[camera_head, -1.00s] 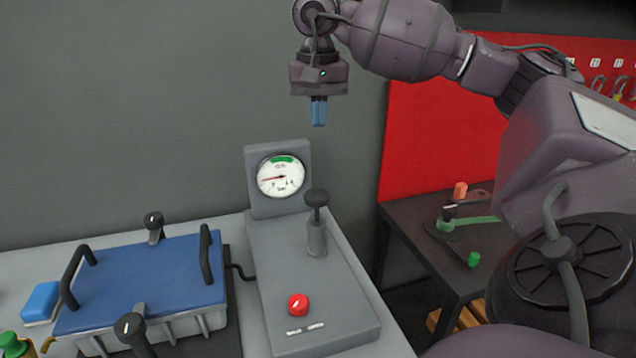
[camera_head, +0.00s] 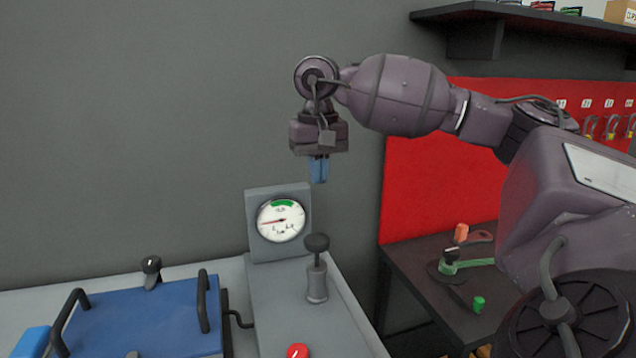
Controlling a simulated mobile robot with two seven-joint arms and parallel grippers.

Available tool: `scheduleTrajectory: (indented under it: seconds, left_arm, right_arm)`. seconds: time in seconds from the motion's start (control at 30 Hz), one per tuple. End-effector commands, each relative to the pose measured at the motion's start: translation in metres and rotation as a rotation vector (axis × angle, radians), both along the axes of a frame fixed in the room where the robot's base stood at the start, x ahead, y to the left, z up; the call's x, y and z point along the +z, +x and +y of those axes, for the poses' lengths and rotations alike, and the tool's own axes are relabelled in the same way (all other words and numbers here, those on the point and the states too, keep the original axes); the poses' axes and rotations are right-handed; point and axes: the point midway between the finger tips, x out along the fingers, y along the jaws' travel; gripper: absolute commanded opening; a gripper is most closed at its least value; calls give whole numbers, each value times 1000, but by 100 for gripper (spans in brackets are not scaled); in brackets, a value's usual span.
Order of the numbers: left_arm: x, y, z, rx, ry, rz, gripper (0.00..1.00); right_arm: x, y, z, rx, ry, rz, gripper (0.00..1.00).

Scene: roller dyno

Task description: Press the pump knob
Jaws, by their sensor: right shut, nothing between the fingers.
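The black pump knob (camera_head: 317,242) stands upright on its rod above a grey metal pump cylinder (camera_head: 317,283) on the grey console (camera_head: 290,320). My right gripper (camera_head: 318,180) points down with its blue fingertips shut and empty. In the picture it is straight above the knob, with a clear gap between them. A round gauge (camera_head: 281,221) stands behind and left of the pump. Its red needle points left, away from the green band at the top. My left gripper is not in view.
A red button (camera_head: 298,351) sits at the console's front, cut by the lower edge. A blue-lidded case (camera_head: 150,318) with black handles lies to the left. A dark side table (camera_head: 415,272) with small tools stands right, before a red panel (camera_head: 430,190). A shelf (camera_head: 480,14) hangs upper right.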

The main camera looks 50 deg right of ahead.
Motion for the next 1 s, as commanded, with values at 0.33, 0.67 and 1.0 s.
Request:
scheduleTrajectory:
  seconds: [0.33, 0.67, 1.0]
  left_arm:
    - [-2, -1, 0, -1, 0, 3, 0]
    - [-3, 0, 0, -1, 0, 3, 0]
    - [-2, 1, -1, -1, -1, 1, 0]
  right_arm:
    - [-63, -1, 0, -1, 1, 4, 0]
    - [-109, 0, 0, -1, 2, 1, 0]
    - [-121, 0, 0, -1, 0, 1, 0]
